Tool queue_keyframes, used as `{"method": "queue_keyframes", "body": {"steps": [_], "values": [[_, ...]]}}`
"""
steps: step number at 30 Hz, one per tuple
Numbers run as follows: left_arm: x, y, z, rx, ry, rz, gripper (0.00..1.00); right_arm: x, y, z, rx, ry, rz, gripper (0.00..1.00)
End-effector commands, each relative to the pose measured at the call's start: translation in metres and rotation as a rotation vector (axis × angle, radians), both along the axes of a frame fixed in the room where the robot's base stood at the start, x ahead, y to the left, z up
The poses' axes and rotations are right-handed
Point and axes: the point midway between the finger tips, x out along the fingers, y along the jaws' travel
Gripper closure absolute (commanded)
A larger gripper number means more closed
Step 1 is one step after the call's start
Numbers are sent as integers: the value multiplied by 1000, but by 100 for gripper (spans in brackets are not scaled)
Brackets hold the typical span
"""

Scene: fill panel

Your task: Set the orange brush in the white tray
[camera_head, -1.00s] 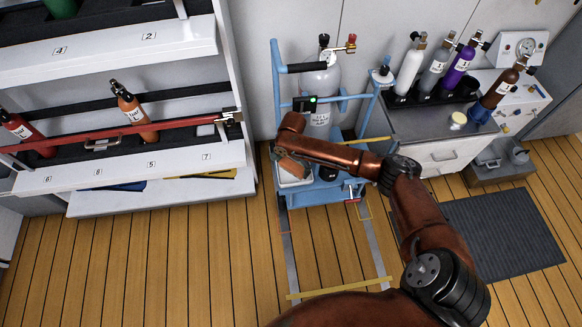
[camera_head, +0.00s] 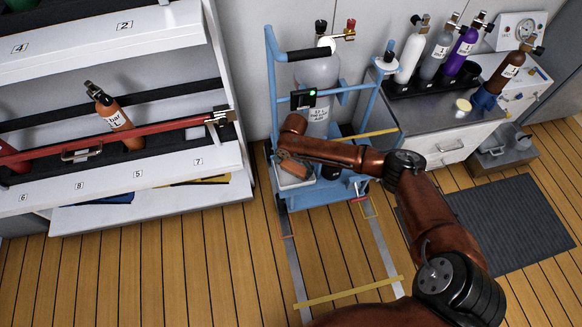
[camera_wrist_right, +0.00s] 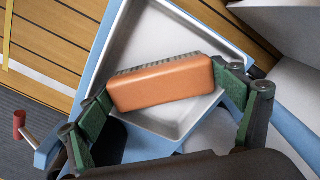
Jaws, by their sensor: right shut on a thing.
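The orange brush (camera_wrist_right: 160,82) has grey bristles and lies between the green-padded fingers of my right gripper (camera_wrist_right: 165,95), which is shut on it. In the wrist view it sits over the white tray (camera_wrist_right: 205,35), slanted across it; I cannot tell whether it touches the tray floor. In the head view the tray (camera_head: 288,182) is on the left of the blue cart's lower deck. The brush shows there as a small orange block (camera_head: 294,166) under my right wrist. My left gripper is not in view.
The blue cart (camera_head: 345,186) carries a large grey cylinder (camera_head: 317,76) behind my right arm. A white rack (camera_head: 150,182) with an orange cylinder (camera_head: 112,116) stands at left. A metal bench (camera_head: 440,122) with several cylinders is at right. The wooden floor in front is mostly clear.

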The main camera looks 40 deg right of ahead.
Motion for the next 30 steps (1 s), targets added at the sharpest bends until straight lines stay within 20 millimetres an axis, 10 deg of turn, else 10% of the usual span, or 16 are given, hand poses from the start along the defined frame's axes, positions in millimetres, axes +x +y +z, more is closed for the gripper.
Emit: {"method": "queue_keyframes", "body": {"steps": [12,13,30], "values": [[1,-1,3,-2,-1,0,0,1,0,-2,0,-4,0,53],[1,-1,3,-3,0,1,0,1,-1,-2,0,-4,0,13],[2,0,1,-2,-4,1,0,1,0,2,-1,-3,1,0]]}}
